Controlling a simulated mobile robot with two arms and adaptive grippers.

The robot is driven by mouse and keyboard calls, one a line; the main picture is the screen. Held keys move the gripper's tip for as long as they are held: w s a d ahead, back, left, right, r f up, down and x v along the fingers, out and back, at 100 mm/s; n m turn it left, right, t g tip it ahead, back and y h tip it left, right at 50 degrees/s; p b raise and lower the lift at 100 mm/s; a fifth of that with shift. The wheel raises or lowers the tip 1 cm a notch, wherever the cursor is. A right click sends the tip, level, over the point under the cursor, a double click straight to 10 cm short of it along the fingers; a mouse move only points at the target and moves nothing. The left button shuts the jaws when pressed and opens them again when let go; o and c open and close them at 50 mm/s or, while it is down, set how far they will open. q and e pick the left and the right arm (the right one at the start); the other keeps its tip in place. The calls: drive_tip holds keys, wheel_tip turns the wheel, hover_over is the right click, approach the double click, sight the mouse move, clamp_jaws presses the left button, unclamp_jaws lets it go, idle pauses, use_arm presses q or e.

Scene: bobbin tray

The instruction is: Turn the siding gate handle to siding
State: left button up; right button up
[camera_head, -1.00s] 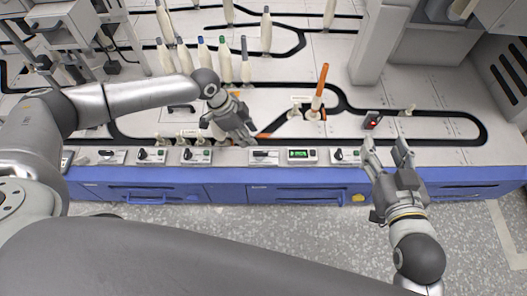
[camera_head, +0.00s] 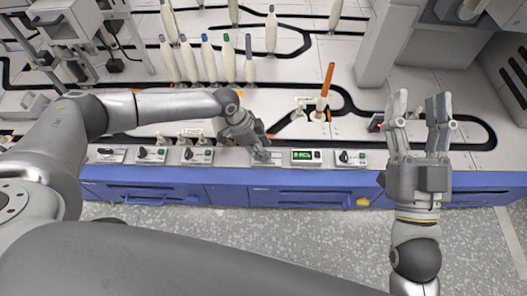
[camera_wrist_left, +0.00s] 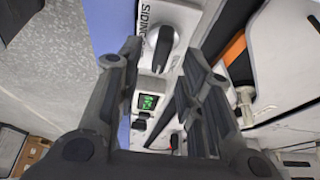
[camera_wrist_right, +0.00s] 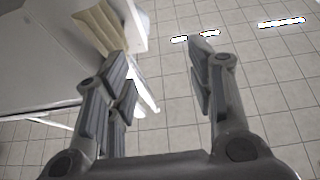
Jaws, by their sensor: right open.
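The siding gate handle (camera_wrist_left: 163,48) is a dark lever on a pale round base, beside the printed word SIDING in the left wrist view. In the head view my left gripper (camera_head: 262,153) is over its panel on the front rail and hides most of it. My left gripper is open, with its fingertips on either side of the handle in the left wrist view. I cannot tell whether they touch it. My right gripper (camera_head: 420,115) is open and empty, raised at the right in front of the track.
A green display (camera_head: 305,156) and a knob panel (camera_head: 350,158) sit just right of the handle. More knob panels (camera_head: 152,154) line the rail to the left. An orange bobbin (camera_head: 327,80) stands on the track behind. Several pale bobbins (camera_head: 271,32) stand further back.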

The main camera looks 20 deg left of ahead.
use_arm(q)
drive_tip(key=shift+b+x, duration=0.35)
drive_tip(key=shift+x, duration=0.85)
use_arm(e)
drive_tip(key=shift+s+d+r+t+y, duration=0.1)
drive_tip(key=shift+s+r+t+y, duration=0.05)
drive_tip(key=shift+s+r+t, duration=0.65)
drive_tip(key=shift+s+r+t+y, duration=0.15)
drive_tip(key=shift+s+r+t, duration=0.35)
drive_tip(key=shift+r, duration=0.45)
use_arm(q)
clamp_jaws()
